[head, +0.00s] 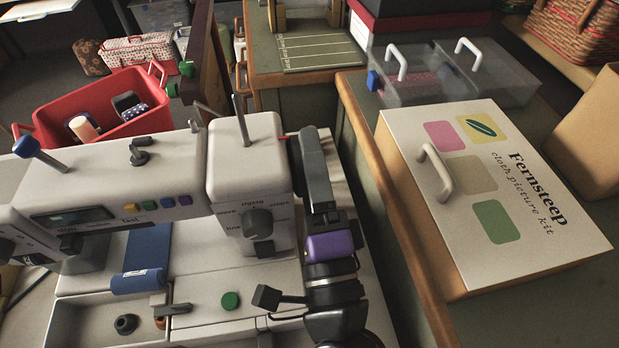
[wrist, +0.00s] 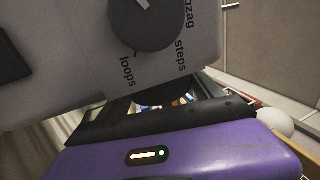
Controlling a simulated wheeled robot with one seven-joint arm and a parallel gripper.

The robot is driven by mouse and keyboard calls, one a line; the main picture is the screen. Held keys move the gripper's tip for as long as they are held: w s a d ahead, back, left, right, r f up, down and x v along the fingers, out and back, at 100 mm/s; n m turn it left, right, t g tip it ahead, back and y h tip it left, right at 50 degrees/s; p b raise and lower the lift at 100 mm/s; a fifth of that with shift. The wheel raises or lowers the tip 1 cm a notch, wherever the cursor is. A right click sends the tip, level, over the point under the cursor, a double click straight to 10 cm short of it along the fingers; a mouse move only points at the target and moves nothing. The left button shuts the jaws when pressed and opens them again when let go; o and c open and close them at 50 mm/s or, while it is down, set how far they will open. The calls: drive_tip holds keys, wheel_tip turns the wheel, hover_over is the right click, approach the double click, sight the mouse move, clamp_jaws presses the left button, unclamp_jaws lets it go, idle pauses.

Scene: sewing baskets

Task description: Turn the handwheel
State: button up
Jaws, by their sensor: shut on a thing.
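The white sewing machine (head: 110,190) stands at the left in the head view. A grey stitch dial (head: 257,222) is on its front face; in the wrist view this dial (wrist: 152,18) is close, with "steps" and "loops" printed beside it. My gripper (head: 311,145) reaches up along the machine's right end, its dark fingers against that side. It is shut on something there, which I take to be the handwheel. My gripper hides nearly all of the handwheel, and its turn angle cannot be told. In the wrist view my purple hand fills the bottom and the fingertips are hidden.
A red basket (head: 75,100) is behind the machine. A wooden post (head: 200,50) rises behind it.

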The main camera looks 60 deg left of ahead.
drive_tip(key=shift+b, duration=0.55)
drive_tip(key=o, duration=1.4)
drive_tip(key=shift+b+v, duration=1.25)
drive_tip(key=shift+v, duration=2.7)
drive_tip(key=shift+f, duration=0.1)
